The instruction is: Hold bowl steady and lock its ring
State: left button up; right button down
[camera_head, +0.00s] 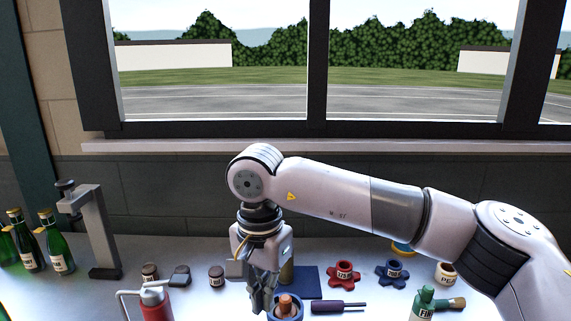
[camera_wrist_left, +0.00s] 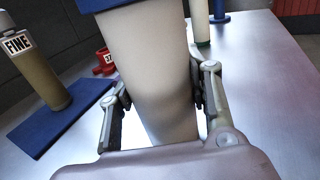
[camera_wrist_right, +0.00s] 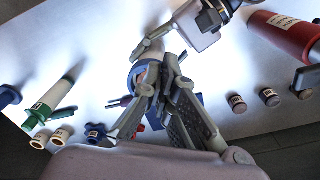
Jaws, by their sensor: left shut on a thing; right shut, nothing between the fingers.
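A cream, tapering bowl body (camera_wrist_left: 155,75) fills the middle of the left wrist view, with a blue ring (camera_wrist_left: 105,4) at its upper end. In the head view the blue ring (camera_head: 287,317) shows at the bottom edge around an orange-brown piece. My left gripper (camera_wrist_left: 155,105) is shut on the bowl, one finger on each side; it also shows at the top of the right wrist view (camera_wrist_right: 163,45). My right gripper (camera_head: 262,303) points down, shut and empty, right beside the ring. Whether its fingertips touch the ring, I cannot tell.
A blue mat (camera_head: 307,283) lies behind the ring. A screwdriver (camera_head: 338,307), red knob (camera_head: 343,272) and blue knob (camera_head: 392,274) lie to the right. A red canister (camera_head: 156,303) and grey clamp stand (camera_head: 98,235) stand to the left, with green bottles (camera_head: 58,250) beyond.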

aim_at(269, 320)
jog(key=f, duration=0.2)
jog(key=d+f, duration=0.1)
jog(key=f, duration=0.2)
jog(key=shift+w+d+f, duration=0.1)
jog(key=shift+f, duration=0.2)
jog(key=shift+d+f, duration=0.1)
jog(key=shift+f, duration=0.45)
dwell(0.4)
jog(key=shift+w+a, duration=0.4)
dwell(0.4)
jog(key=shift+s, duration=0.1)
